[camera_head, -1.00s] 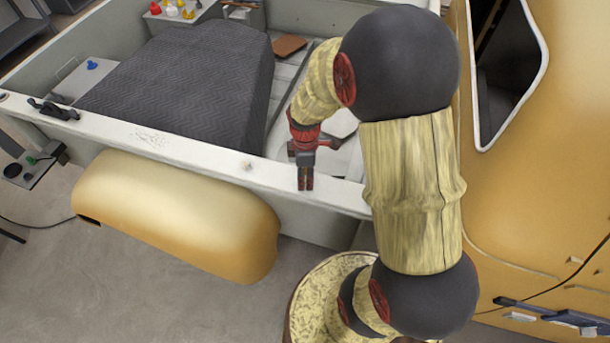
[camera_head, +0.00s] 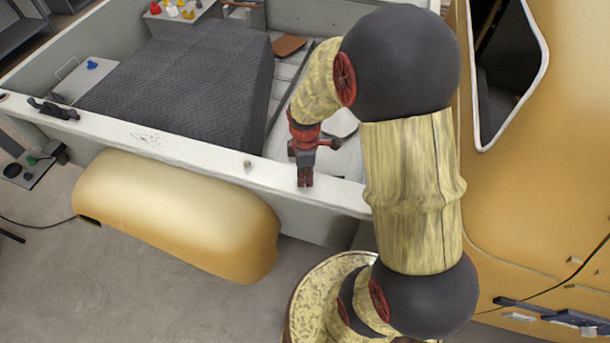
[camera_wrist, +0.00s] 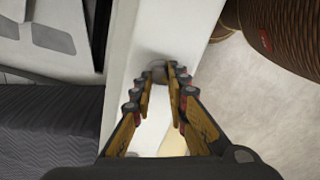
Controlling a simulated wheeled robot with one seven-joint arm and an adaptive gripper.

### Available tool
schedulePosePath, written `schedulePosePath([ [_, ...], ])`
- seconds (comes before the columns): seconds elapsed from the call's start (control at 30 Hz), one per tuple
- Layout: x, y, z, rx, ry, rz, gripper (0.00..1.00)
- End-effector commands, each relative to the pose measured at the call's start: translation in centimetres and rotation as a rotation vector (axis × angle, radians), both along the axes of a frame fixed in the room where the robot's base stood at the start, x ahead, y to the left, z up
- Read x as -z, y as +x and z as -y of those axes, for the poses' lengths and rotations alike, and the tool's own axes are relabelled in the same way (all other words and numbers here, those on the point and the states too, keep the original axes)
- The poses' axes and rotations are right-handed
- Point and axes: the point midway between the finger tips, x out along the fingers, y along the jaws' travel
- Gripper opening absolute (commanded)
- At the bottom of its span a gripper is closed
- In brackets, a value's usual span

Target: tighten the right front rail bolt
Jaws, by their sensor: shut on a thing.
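The white rail (camera_head: 205,155) runs along the near side of the open bed. My gripper (camera_head: 305,182) points down at the rail's right front part, close to the cab. In the wrist view my gripper (camera_wrist: 163,75) has its fingertips closed around a small grey bolt head (camera_wrist: 157,65) on the pale rail (camera_wrist: 150,28). The fingers hide part of the bolt, and how far it is seated cannot be seen. In the head view the fingers cover this bolt. Another small bolt (camera_head: 248,164) stands on the rail to the left, apart from my gripper.
A dark quilted cover (camera_head: 185,85) fills much of the bed. The yellow fender (camera_head: 175,215) bulges below the rail. The yellow cab (camera_head: 540,170) stands close on the right of my arm. A black handle (camera_head: 52,108) sits on the rail's left part.

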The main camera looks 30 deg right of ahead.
Motion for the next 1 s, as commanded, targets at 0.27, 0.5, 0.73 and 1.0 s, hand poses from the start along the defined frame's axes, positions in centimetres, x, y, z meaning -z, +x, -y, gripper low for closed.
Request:
schedulePosePath([
  [0.27, 0.02, 0.1, 0.05, 0.103, 0.0, 0.002, 0.0],
  [0.5, 0.07, 0.15, 0.1, 0.298, 0.0, 0.001, 0.0],
  [0.73, 0.05, 0.18, 0.18, 0.518, 0.0, 0.001, 0.0],
  [1.0, 0.03, 0.24, 0.29, 0.774, 0.0, 0.002, 0.0],
])
